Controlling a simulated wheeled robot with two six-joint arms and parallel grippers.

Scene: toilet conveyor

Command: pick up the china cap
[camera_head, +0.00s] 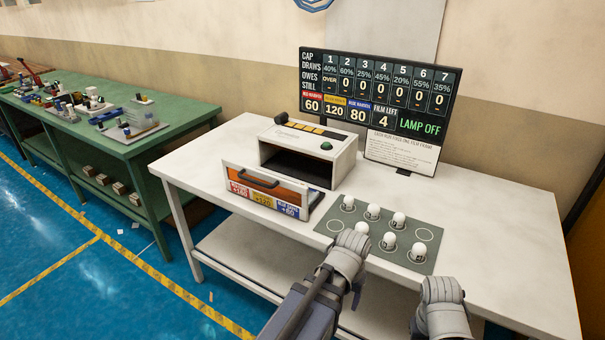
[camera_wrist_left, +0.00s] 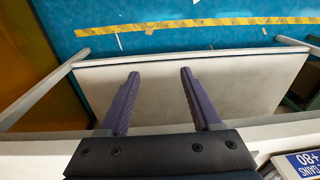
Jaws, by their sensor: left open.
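Several small white rounded caps sit on a grey-green mat (camera_head: 377,250) on the white table, among them a back-left cap (camera_head: 348,202), a middle cap (camera_head: 373,211) and a front-right cap (camera_head: 418,252). Some have small dark marks too small to read, so I cannot tell which is the china cap. My left gripper (camera_head: 350,250) is at the mat's front-left edge in the head view, its fingers hidden by the wrist. The left wrist view shows its two fingers (camera_wrist_left: 160,74) spread and empty, over the lower shelf.
A white box with an open front (camera_head: 345,160) stands behind an orange drawer front with price labels (camera_head: 262,188). A dark scoreboard (camera_head: 380,90) reading "LAMP OFF" stands behind. The table's right side (camera_head: 500,240) is clear. A green bench (camera_head: 150,150) stands left.

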